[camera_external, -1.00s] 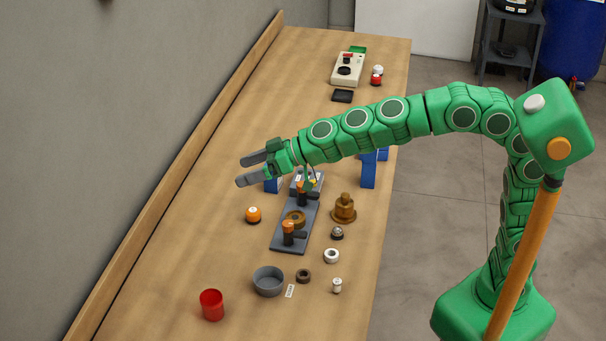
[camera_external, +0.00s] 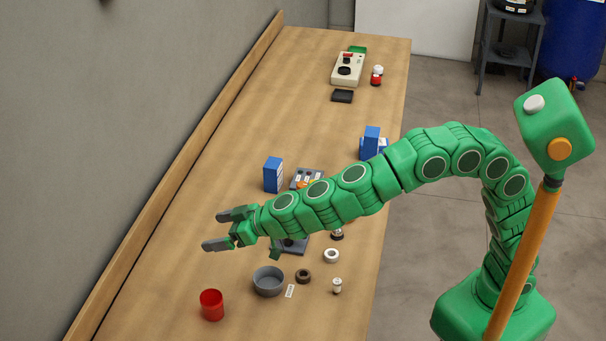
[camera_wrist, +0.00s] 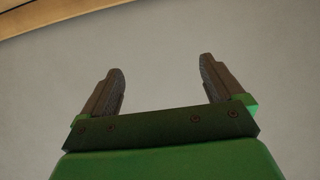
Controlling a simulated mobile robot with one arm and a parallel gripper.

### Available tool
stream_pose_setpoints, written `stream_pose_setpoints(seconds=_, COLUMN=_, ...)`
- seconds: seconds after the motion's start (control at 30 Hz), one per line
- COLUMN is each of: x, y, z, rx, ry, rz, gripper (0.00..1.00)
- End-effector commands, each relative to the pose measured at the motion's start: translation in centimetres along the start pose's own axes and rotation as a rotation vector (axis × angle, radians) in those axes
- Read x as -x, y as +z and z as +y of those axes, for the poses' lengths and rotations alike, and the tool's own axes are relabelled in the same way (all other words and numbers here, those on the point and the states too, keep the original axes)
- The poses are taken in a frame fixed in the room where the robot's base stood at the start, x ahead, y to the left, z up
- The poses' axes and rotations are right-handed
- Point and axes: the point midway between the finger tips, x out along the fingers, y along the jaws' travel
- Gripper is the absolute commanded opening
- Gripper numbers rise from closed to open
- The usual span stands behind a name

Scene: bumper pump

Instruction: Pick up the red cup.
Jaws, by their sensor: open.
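The red cup (camera_external: 212,305) stands upright on the wooden table (camera_external: 140,290), near its front end in the external view. My gripper (camera_external: 212,230) is open and empty. It is above the table, up the picture from the cup and apart from it. In the wrist view my gripper (camera_wrist: 160,78) shows two spread grey fingers with nothing between them. The cup is not seen in the wrist view.
A grey bowl (camera_external: 268,281) stands right of the cup, with a brown ring (camera_external: 303,276), a white ring (camera_external: 331,256) and a small white part (camera_external: 337,286) further right. Blue boxes (camera_external: 273,175) stand behind my arm. A wall runs along the left.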

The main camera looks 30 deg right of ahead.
Motion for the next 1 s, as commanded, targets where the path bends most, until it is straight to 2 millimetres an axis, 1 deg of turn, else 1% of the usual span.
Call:
stream_pose_setpoints(seconds=0.47, x=-1.3, y=2.5, z=0.0, rx=0.003, ry=0.002, rz=0.000, gripper=0.95)
stream_pose_setpoints(seconds=0.67, x=-2.2, y=4.3, z=0.1, rx=0.007, ry=0.006, rz=0.003, gripper=0.95)
stream_pose_setpoints(seconds=0.77, x=-2.8, y=5.6, z=0.2, rx=0.008, ry=0.006, rz=-0.004, gripper=0.95)
stream_pose_setpoints(seconds=0.83, x=-2.7, y=5.4, z=0.0, rx=0.003, ry=0.002, rz=0.003, gripper=0.95)
stream_pose_setpoints(seconds=1.0, x=-2.8, y=5.6, z=-0.1, rx=0.002, ry=0.000, rz=0.012, gripper=0.95)
